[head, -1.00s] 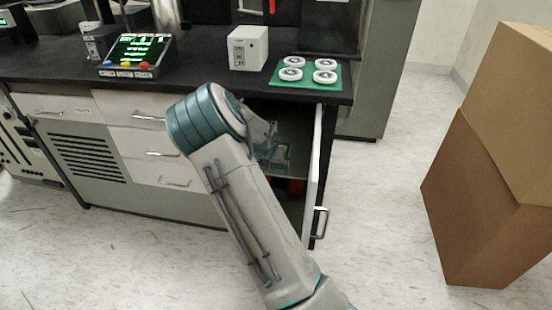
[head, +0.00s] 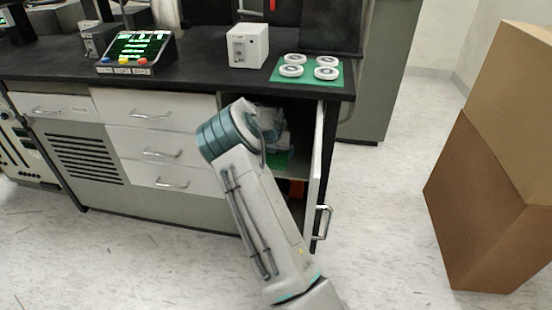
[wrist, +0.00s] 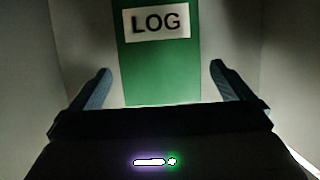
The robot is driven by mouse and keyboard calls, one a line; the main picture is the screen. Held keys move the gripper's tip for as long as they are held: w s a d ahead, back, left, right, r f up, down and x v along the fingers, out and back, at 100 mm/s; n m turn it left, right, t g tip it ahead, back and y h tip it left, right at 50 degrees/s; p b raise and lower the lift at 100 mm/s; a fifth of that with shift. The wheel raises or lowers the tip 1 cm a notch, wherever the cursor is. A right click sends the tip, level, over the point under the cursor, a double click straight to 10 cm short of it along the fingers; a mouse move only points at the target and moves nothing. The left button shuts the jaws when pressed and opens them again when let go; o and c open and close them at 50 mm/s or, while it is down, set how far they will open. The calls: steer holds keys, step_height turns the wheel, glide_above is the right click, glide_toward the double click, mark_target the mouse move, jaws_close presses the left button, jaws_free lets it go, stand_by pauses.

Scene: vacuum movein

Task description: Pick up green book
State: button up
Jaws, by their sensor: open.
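The green book (wrist: 160,70) with a white "LOG" label lies ahead of my gripper in the wrist view. A green patch of it (head: 278,159) shows in the head view on the shelf inside the open cabinet, partly behind my arm. My gripper (wrist: 160,85) is open and empty, with one finger on each side of the book's near end. The fingertips look apart from the book. In the head view my gripper is inside the cabinet opening, mostly hidden by my arm.
The cabinet door (head: 318,170) stands open just right of my arm. Closed drawers (head: 160,145) are to the left. The black countertop (head: 205,62) is above, with a white box (head: 247,46) and a green mat (head: 335,83). Brown boxes (head: 480,200) stand at the right.

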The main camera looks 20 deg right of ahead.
mark_target(275, 156)
steer(key=shift+b+x, duration=0.35)
steer(key=shift+x, duration=1.2)
steer(key=c, duration=0.8)
steer(key=shift+r, duration=0.1)
steer(key=shift+c, duration=0.2)
